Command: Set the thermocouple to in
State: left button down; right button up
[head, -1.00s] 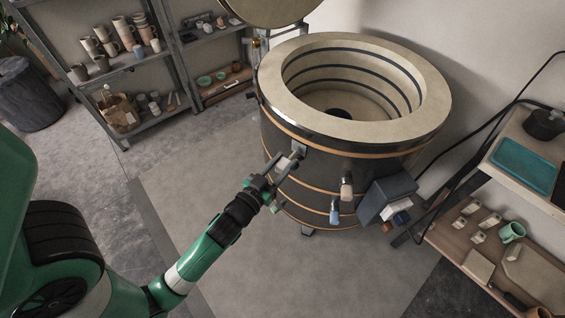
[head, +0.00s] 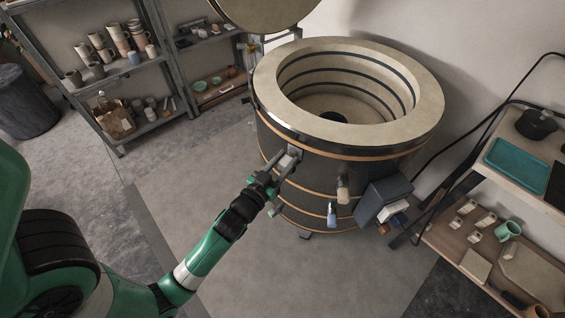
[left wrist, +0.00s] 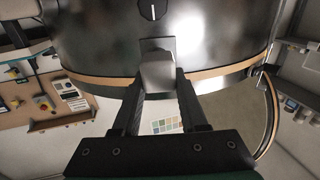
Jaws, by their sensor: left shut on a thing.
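The thermocouple, a light grey block (head: 289,160) on a small plate, juts from the side of the dark round kiln (head: 330,170) below its rim. It also shows in the left wrist view (left wrist: 158,72), between my finger ends. My left gripper (head: 284,166) is shut on this block, with its arm reaching in from the lower left. The fingers partly cover the block, and how deep it sits in the wall cannot be told. My right gripper is not in view.
The kiln's round lid (head: 265,12) stands open behind it. A tan peg (head: 343,189), a blue-tipped peg (head: 331,213) and a dark control box (head: 385,197) stick out right of the gripper. Shelves (head: 135,70) stand at left, a bench (head: 510,165) at right. The floor in front is clear.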

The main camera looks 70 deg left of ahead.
pick_arm(q)
jog(key=shift+c, duration=2.2)
grip_release()
jog(key=b+v, duration=0.3)
jog(key=v, duration=0.8)
jog(key=shift+s+d+b, duration=0.2)
jog(key=shift+d+b, duration=0.05)
jog(key=shift+b, duration=0.1)
